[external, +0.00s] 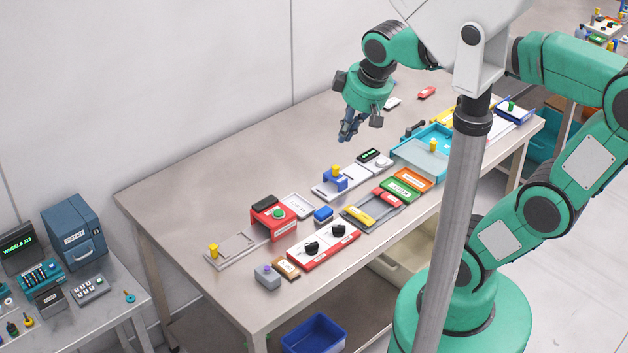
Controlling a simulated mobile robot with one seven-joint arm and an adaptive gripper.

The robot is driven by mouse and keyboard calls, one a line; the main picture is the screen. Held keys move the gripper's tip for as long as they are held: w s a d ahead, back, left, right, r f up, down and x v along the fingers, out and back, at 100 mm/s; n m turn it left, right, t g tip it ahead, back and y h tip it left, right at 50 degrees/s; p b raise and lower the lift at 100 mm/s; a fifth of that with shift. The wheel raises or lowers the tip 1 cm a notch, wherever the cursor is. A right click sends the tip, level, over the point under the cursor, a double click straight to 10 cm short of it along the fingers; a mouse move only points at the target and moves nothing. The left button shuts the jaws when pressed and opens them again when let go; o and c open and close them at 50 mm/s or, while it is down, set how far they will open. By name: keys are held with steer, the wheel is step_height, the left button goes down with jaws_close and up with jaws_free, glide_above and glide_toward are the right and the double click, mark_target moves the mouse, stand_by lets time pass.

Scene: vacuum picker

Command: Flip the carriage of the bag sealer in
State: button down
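My gripper (347,134) hangs above the table, pointing down, over the area behind the row of devices. Its dark fingers are small in the picture and overlap, so I cannot tell whether they are open or shut. Nothing shows hanging from it. A blue carriage (336,182) with a yellow knob (335,169) sits on a long white base (350,178), below my gripper in the picture and apart from it. This may be the bag sealer, but I cannot read a label that confirms it.
A red-white panel (322,247) has two black knobs. A blue tray (408,152) lies to the right. The table (215,190) is clear at the back left.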

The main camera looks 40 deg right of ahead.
steer(key=w+a+f+n+g+h+p, duration=0.15)
steer(key=w+a+f+n, duration=0.25)
steer(key=w+a, duration=0.5)
steer(key=w+a+f+n+g, duration=0.2)
steer(key=w+a+f+n, duration=0.25)
steer(key=w+a, duration=0.5)
steer(key=w+a+f+n+h, duration=0.1)
steer(key=w+a+f+n, duration=0.2)
steer(key=a+f, duration=0.5)
steer(key=w+a+f+n+h+p, duration=0.1)
steer(key=w+a+f+n+h, duration=0.1)
steer(key=a+f, duration=0.7)
step_height(320, 180, down, 4)
steer(key=shift+w+r+n+g, duration=0.1)
steer(key=shift+w+n+g, duration=0.35)
steer(key=shift+w+n, duration=0.45)
steer(key=shift+f, duration=0.2)
steer(key=b+x, duration=0.1)
steer(key=x, duration=0.8)
steer(key=shift+d+f, duration=0.1)
steer(key=shift+f, duration=0.15)
steer(key=d, duration=0.3)
steer(key=shift+s+f, duration=0.1)
steer(key=shift+d, duration=0.55)
